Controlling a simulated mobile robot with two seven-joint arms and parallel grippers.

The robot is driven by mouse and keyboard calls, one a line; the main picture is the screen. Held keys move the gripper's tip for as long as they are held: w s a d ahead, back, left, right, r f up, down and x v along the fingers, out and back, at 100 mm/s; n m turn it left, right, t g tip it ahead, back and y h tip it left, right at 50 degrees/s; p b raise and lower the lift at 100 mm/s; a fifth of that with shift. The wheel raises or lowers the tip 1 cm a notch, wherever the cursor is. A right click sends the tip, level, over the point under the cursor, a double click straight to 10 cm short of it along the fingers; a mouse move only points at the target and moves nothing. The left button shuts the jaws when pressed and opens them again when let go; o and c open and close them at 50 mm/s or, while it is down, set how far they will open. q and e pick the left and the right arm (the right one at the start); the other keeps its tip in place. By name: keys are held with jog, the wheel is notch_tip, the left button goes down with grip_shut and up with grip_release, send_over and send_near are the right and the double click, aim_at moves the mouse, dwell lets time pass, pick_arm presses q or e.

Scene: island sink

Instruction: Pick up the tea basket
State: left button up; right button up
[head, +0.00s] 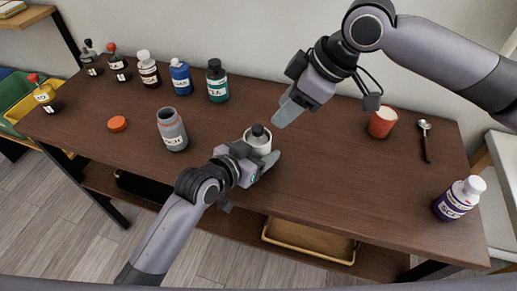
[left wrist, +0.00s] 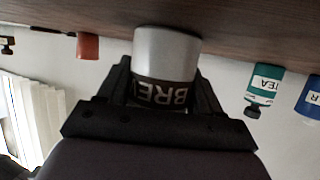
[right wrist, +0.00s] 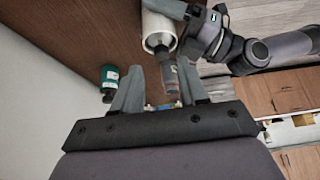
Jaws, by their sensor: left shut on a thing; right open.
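The jar stands near the middle of the table, and part of a dark label reading "BRE" shows in the left wrist view (left wrist: 166,55). My right gripper (head: 286,110) is open and empty, above the table just behind and right of the jar. In the right wrist view the jar (right wrist: 157,24) lies beyond my open fingers (right wrist: 158,92). I cannot tell which thing is the tea basket. A teal bottle (head: 217,82) has a label reading "TEA" in the left wrist view (left wrist: 265,84).
An open grey jar (head: 172,129) and an orange lid (head: 117,124) stand left of my left gripper. Several bottles line the back left. A red cup (head: 382,122), a spoon (head: 425,135) and a purple bottle (head: 459,198) are at the right.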

jog(key=shift+c, duration=0.2)
jog(key=t+y, duration=0.2)
jog(key=y, duration=0.5)
send_near(261, 127)
jog(key=x, duration=0.9)
jog(key=shift+a, duration=0.15)
dwell(0.4)
grip_shut()
